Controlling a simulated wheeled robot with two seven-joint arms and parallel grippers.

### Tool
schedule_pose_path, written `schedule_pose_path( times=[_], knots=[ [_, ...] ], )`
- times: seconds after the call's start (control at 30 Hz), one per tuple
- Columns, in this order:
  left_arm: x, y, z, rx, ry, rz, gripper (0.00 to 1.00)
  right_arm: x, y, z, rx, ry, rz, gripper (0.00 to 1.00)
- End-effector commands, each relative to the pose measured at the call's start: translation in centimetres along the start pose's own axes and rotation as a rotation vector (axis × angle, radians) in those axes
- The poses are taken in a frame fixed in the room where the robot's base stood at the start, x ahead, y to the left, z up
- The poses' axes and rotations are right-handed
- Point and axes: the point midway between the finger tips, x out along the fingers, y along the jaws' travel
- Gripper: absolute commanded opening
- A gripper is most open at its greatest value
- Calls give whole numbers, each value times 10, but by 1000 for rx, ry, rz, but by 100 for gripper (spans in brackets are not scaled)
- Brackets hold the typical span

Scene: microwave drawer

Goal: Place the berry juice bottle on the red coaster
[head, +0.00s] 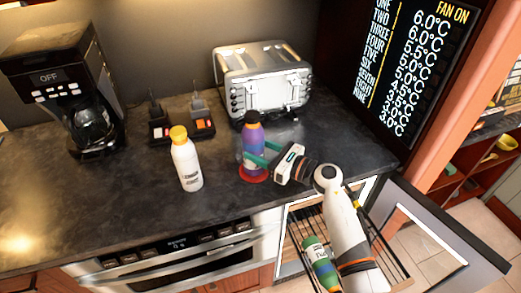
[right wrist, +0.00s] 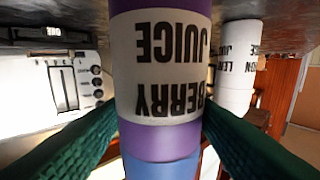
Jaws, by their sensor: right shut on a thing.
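The berry juice bottle (head: 253,137) is purple with an orange band and a dark cap. It is upright over the red coaster (head: 254,176), whose rim shows around the bottle's base. I cannot tell whether the base touches the coaster or is just above it. My right gripper (head: 255,153) is shut on the bottle from the right, with a green finger on each side. In the right wrist view the bottle (right wrist: 160,80) fills the middle, its label upside down, between the green fingers. My left gripper is not in view.
A white lemon juice bottle (head: 187,164) with a yellow cap stands left of the coaster. A green bottle (head: 320,265) lies in the open drawer below. The front-left counter is clear.

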Motion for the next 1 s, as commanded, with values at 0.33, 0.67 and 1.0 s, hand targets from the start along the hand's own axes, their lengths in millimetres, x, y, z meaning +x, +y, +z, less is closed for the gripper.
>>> schedule_pose_path(
  times=[0.33, 0.67, 1.0],
  knots=[
    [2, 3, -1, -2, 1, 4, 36, 0, 0, 2, 0, 0, 0, 72],
    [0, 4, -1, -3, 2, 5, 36, 0, 0, -1, 0, 0, 0, 74],
    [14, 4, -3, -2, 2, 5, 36, -56, 1, 4, -5, -5, 3, 74]
  ],
)
